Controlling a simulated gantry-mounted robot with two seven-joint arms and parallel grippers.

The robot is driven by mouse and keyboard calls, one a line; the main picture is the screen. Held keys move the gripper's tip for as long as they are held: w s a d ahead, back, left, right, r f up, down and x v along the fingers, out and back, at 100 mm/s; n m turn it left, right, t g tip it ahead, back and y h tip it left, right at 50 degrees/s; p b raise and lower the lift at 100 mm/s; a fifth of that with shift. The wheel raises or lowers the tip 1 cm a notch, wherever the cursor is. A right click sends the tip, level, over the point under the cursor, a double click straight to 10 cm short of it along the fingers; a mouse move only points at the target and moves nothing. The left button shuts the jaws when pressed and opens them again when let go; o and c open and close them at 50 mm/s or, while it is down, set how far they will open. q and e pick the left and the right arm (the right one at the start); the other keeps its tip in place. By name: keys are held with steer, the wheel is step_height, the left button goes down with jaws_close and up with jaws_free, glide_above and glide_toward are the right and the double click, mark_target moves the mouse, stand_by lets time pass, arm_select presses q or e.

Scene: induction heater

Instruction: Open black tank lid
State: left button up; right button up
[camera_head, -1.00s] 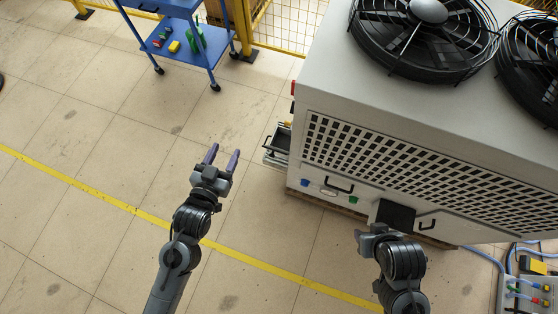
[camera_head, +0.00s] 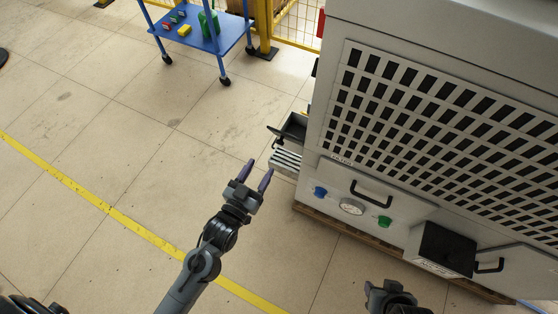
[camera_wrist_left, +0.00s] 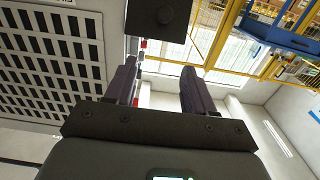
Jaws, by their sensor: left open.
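A small black tank (camera_head: 295,126) with a dark top and a thin dark handle on its left sticks out from the left side of the big grey machine; I cannot tell how its lid sits. In the left wrist view a black square part with a round spot (camera_wrist_left: 158,18) shows at the top, beyond the fingers; it may be the lid. My left gripper (camera_head: 259,172) is open and empty, a little below and left of the tank, apart from it. Its two fingers also show in the left wrist view (camera_wrist_left: 158,75). My right gripper (camera_head: 385,291) is low in front of the machine, its fingers unclear.
The machine's grille (camera_head: 440,125) faces forward. Its lower front has a black handle (camera_head: 371,194), a gauge (camera_head: 351,206), blue and green knobs, and a protruding black box (camera_head: 445,249). A blue cart (camera_head: 205,38) stands at upper left. The floor left is clear.

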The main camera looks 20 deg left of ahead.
arm_select(q)
steer(key=w+d+f+b, duration=0.1)
steer(key=w+f+b, duration=0.2)
steer(key=w+b, duration=0.4)
steer(key=w, duration=0.4)
steer(key=shift+f, duration=0.4)
arm_select(e)
step_height(320, 180, down, 9)
steer(key=shift+r, duration=0.1)
arm_select(q)
jaws_close()
